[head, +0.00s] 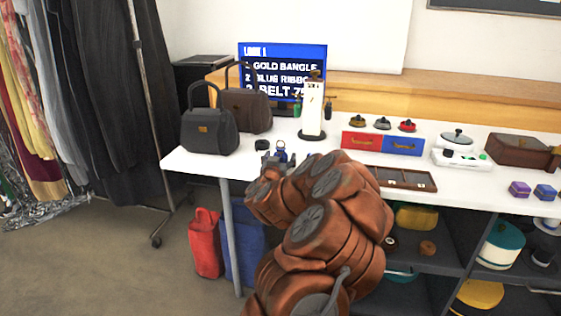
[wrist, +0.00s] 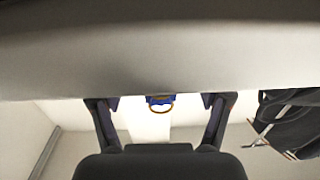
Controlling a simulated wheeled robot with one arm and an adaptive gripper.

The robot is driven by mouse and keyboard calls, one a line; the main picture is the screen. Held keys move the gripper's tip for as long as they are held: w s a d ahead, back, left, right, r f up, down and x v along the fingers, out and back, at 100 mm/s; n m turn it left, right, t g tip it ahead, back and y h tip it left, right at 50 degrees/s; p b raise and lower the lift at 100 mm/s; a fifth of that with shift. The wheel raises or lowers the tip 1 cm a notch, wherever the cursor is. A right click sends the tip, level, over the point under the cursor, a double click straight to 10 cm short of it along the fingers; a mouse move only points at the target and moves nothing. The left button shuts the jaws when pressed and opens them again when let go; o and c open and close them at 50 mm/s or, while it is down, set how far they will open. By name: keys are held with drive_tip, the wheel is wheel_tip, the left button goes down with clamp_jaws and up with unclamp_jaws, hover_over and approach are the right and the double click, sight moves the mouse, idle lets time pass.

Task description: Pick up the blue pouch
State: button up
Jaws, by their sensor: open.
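In the wrist view a blue item with a gold ring (wrist: 160,100) shows between the fingers, partly cut off by a pale grey band across the picture. I cannot tell for sure that both are the same thing. My gripper (head: 273,160) is at the table's front edge, close to the blue item. In the wrist view my gripper (wrist: 160,104) has its two fingers wide apart, with no visible contact.
Two dark handbags (head: 209,132) (head: 246,110) stand left on the table (head: 200,163). A white stand (head: 313,110) is behind my gripper. Red and blue boxes (head: 362,140) (head: 403,145) and a compartment tray (head: 405,179) are to the right. Red and blue bags (head: 205,243) (head: 247,240) stand underneath.

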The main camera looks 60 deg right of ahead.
drive_tip(key=shift+w+d, duration=0.15)
drive_tip(key=shift+d, duration=0.35)
drive_tip(key=shift+c, duration=0.4)
drive_tip(key=c, duration=1.1)
drive_tip(key=shift+r, duration=0.15)
